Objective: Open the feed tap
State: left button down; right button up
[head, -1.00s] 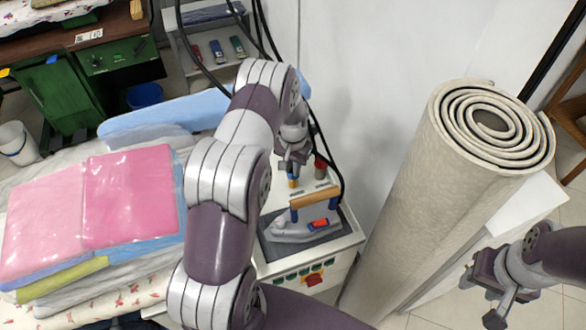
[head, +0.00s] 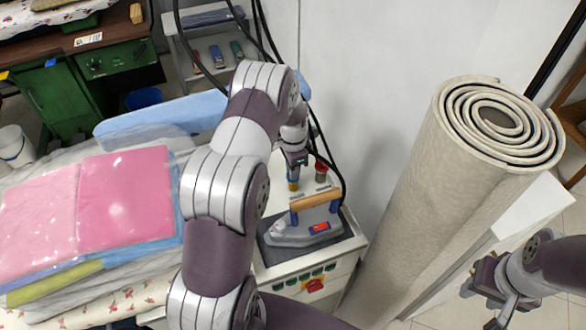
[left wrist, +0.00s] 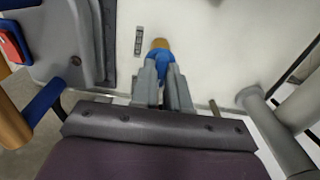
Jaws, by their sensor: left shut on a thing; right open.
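The feed tap (head: 293,185) is a small blue and brass-coloured fitting on the white top of the ironing unit, behind the iron. It also shows in the left wrist view (left wrist: 162,57), its blue part between my grey fingers and its brass-coloured end beyond them. My left gripper (head: 294,168) reaches down over the tap and is shut on its blue part; the fingers (left wrist: 165,85) hide some of it. My right gripper (head: 482,297) is open and empty at the lower right, away from the unit.
An iron (head: 305,229) with a wooden handle rests on a dark pad just in front of the tap. A red-topped cylinder (head: 321,172) stands close to the tap's right. Black hoses hang behind. A rolled carpet (head: 440,190) stands to the right; folded pink laundry (head: 125,200) lies left.

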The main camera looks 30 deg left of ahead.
dwell(0.4)
pick_arm(q)
jog(key=c, duration=1.1)
grip_release()
jog(key=shift+r, duration=0.1)
notch_tip(320, 180, up, 12)
jog(key=shift+r+b, duration=0.25)
jog(key=shift+b, duration=1)
